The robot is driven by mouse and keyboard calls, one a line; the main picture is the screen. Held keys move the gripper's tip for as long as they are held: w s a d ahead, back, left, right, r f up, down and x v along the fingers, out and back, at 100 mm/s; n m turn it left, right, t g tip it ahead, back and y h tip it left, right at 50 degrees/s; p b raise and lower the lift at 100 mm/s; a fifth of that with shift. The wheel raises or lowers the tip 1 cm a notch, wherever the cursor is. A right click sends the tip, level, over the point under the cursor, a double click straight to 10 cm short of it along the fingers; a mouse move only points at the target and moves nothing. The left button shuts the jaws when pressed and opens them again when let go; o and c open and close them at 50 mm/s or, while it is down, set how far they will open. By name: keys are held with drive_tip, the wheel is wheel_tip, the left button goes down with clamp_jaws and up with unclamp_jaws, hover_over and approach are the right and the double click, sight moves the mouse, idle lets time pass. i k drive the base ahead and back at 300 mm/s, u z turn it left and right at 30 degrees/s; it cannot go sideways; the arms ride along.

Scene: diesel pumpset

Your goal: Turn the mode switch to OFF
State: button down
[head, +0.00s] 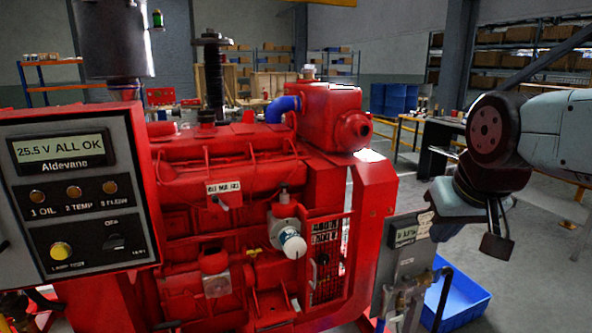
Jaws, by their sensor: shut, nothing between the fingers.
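What looks like the mode switch is a small black knob (113,242) at the panel's lower right. Small lettering stands above it and at its lower right, too small to read surely, and I cannot tell which way the knob points. My gripper (497,246) hangs at the right side of the view, shut and empty. It is far from the panel, with the red engine lying between them in the picture.
The panel also has a display (62,150) reading "25.5 V ALL OK", a row of three amber lamps (74,192) and a yellow lamp-test button (61,251). The red engine (250,200) fills the middle. A grey box (408,250) on a post and a blue bin (462,300) stand near my gripper.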

sight(116, 242)
drive_tip(key=z, duration=1.3)
drive_tip(key=i, duration=0.1)
drive_tip(key=u, duration=3.05)
drive_tip(key=k, duration=0.85)
drive_tip(key=u, duration=0.2)
drive_tip(key=i, duration=0.75)
drive_tip(key=z, duration=0.05)
